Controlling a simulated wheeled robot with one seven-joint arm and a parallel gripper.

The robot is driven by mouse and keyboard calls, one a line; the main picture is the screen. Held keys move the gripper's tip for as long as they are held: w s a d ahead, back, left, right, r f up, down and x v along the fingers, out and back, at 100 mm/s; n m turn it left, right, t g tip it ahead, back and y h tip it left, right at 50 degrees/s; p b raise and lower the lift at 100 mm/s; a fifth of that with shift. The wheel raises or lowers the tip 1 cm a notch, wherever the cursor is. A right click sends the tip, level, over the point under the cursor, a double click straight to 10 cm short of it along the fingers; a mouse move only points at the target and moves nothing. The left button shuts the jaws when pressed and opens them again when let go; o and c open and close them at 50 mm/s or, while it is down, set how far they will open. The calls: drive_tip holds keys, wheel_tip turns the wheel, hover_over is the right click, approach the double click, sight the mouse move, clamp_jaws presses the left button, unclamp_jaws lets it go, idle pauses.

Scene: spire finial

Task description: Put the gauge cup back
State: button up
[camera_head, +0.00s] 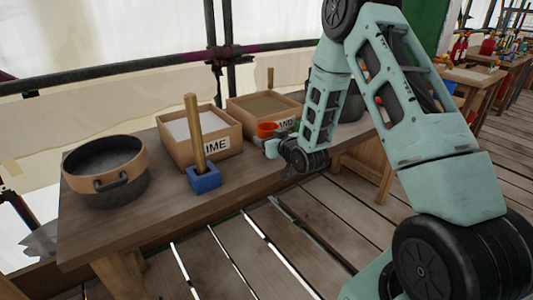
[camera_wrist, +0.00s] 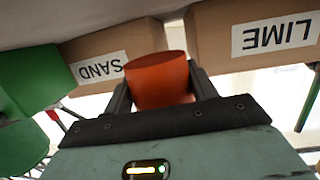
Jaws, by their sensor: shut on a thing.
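The orange-red gauge cup (camera_head: 267,129) is in front of the sand box (camera_head: 235,112) in the head view. My gripper (camera_head: 271,144) is shut on it. In the wrist view, which is upside down, the cup (camera_wrist: 160,80) fills the space between the two dark fingers of my gripper (camera_wrist: 160,92). There the cup lies across the gap between the SAND box (camera_wrist: 140,42) and the LIME box (camera_wrist: 215,48). I cannot tell whether the cup touches the bench or a box.
The wooden bench (camera_head: 150,225) also bears a black pot with a tan rim (camera_head: 122,186) and a blue block (camera_head: 204,181) holding an upright wooden rod (camera_head: 194,130). The lime box (camera_head: 220,141) stands behind the block. A dark vessel (camera_head: 350,107) is partly hidden behind my arm.

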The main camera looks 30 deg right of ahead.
drive_tip(key=shift+f, duration=2.2)
drive_tip(key=shift+f+b, duration=0.25)
drive_tip(key=shift+b, duration=0.2)
drive_tip(key=o, duration=1)
drive_tip(key=shift+r, duration=0.1)
drive_tip(key=shift+r, duration=0.1)
